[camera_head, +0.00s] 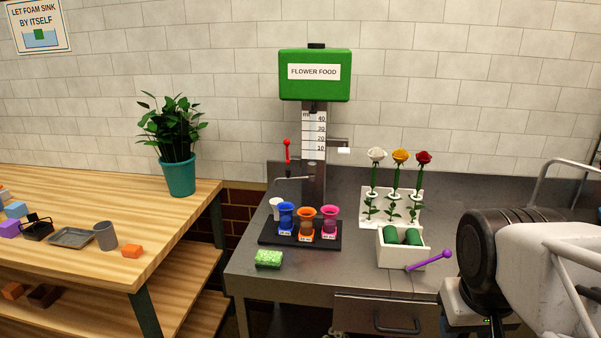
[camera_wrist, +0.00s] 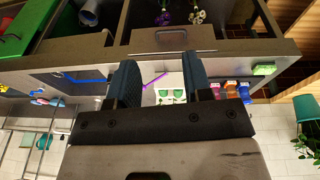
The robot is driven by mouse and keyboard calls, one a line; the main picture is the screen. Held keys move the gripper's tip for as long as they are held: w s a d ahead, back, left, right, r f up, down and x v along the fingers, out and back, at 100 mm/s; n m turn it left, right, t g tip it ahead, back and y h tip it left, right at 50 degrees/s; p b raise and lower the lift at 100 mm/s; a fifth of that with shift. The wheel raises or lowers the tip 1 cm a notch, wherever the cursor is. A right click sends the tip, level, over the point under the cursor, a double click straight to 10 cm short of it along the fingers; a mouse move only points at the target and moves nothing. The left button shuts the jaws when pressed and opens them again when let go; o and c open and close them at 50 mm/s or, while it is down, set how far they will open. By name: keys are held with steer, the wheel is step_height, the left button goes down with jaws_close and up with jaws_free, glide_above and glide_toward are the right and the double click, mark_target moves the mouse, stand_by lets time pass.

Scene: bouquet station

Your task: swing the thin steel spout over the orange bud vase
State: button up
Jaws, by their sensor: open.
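The thin steel spout (camera_head: 295,178) juts left from the dispenser post in the head view, its tip bent down at the far left. The orange bud vase (camera_head: 306,223) stands on a black tray (camera_head: 298,242) between a blue vase (camera_head: 285,215) and a pink vase (camera_head: 329,221). The spout tip is left of the orange vase, not above it. In the wrist view the orange vase (camera_wrist: 230,92) shows at the right, but I cannot make out the spout. My gripper (camera_wrist: 159,60) is open, nothing visible between its fingers, and far from the spout. My arm fills the head view's lower right.
A green flower food box (camera_head: 314,75) tops the post; a red-knobbed lever (camera_head: 287,152) stands above the spout. A white cup (camera_head: 275,206) is behind the blue vase. A green sponge (camera_head: 268,258), roses in a white rack (camera_head: 372,213) and a purple stick (camera_head: 430,261) are nearby.

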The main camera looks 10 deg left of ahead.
steer(key=w+a+r+n+h, duration=0.2)
steer(key=w+a+n, duration=0.25)
steer(key=w, duration=0.75)
steer(key=w+a+r+n+t+h, duration=0.15)
steer(key=w+a+n, duration=0.3)
steer(key=w, duration=0.65)
steer(key=w+a+r+n+g+h, duration=0.1)
steer(key=w+a+r+n+h, duration=0.25)
steer(key=w, duration=0.85)
steer(key=n+t+h, duration=0.2)
steer(key=n+t, duration=0.5)
steer(key=n, duration=0.7)
glide_toward(288, 170)
steer(key=shift+w+d+f+g, duration=0.15)
steer(key=shift+w+d, duration=0.15)
steer(key=shift+w, duration=0.25)
steer(key=shift+w+d+f+g, duration=0.15)
steer(key=shift+w+d, duration=0.15)
steer(key=shift+w, duration=0.3)
steer(key=shift+d+f, duration=0.1)
steer(key=shift+x, duration=3.85)
jaws_close()
